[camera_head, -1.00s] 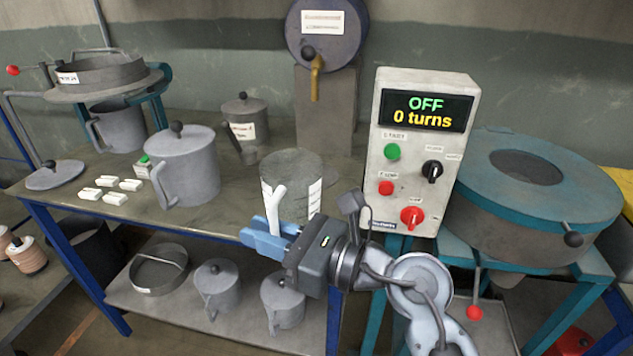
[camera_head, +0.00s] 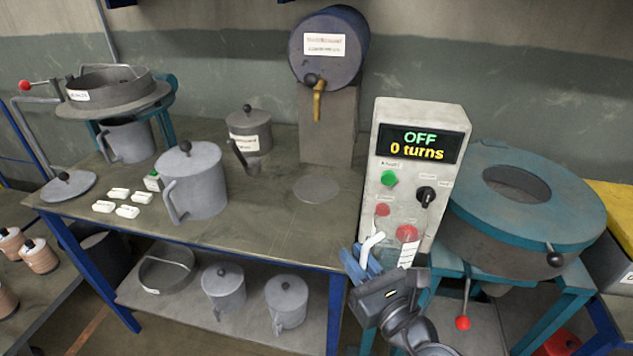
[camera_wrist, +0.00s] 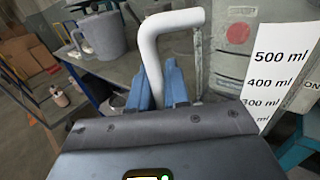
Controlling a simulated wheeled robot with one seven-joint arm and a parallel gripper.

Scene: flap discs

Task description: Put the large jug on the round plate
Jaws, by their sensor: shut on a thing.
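My gripper (camera_head: 360,264) is shut on the white handle of a large see-through jug (camera_head: 407,252). The jug is held upright in front of the control box, off the bench. In the wrist view, the blue fingers (camera_wrist: 156,88) grip the handle, and the jug's white scale label (camera_wrist: 278,75) reads 500, 400 and 300 ml. A round grey plate (camera_head: 317,190) lies bare on the bench under the brass tap. Another round grey disc (camera_head: 72,188) with a knob lies at the bench's left end. A grey lidded jug (camera_head: 200,183) stands on the bench.
The control box (camera_head: 385,160) reads OFF, 0 turns. A teal-topped round machine (camera_head: 530,195) stands at the right. A drum (camera_head: 325,45) with a tap rises behind the plate. Small white blocks (camera_head: 118,193) lie left. The bench's front right is clear.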

